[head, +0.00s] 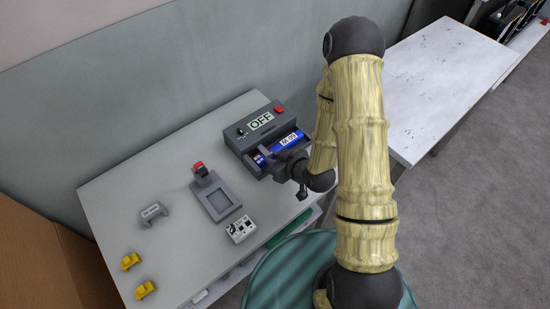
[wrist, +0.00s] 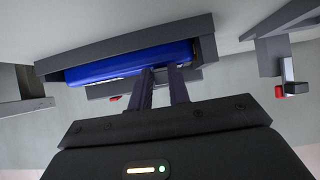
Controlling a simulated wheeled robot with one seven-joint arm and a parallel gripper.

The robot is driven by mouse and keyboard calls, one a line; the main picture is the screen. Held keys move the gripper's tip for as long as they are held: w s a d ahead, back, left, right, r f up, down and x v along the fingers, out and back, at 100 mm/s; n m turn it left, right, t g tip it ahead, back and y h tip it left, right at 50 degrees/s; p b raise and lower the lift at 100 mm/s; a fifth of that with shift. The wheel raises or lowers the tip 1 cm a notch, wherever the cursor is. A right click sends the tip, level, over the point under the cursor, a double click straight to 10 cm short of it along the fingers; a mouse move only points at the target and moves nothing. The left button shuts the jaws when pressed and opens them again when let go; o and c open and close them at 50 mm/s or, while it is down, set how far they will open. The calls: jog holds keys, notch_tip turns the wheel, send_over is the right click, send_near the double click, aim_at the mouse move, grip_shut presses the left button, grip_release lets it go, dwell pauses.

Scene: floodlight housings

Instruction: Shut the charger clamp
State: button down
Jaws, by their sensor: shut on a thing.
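The charger (head: 243,135) is a dark grey box at the back right of the bench, with an "OFF" display and a red button. A blue battery (head: 289,140) with a white label lies along its front; it also shows in the wrist view (wrist: 120,66). The grey charger clamp (wrist: 120,88) runs along the battery's near side. My gripper (head: 274,156) is at the charger's front, and its two fingers (wrist: 163,72) are shut on the clamp. The exact grip is hidden between the fingers.
A grey cradle (head: 209,213) with a red-topped part stands left of the charger. A small white socketed block (head: 240,230), a grey labelled bracket (head: 153,212) and two yellow pieces (head: 131,261) lie on the bench (head: 120,195). A white table (head: 440,80) stands at the right.

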jog(key=shift+s+d+f, duration=0.1)
jog(key=shift+s+f, duration=0.1)
jog(key=shift+f, duration=0.05)
jog(key=c, duration=1.3)
grip_release()
jog(key=shift+w, duration=0.1)
jog(key=shift+r, duration=0.1)
jog(key=shift+r, duration=0.15)
jog(key=shift+r+p, duration=0.15)
jog(key=shift+p, duration=0.35)
jog(key=p+v, duration=0.3)
jog(key=p, duration=0.3)
jog(key=shift+r, duration=0.15)
jog(key=shift+p+v, duration=6.95)
jog(key=shift+p, duration=1)
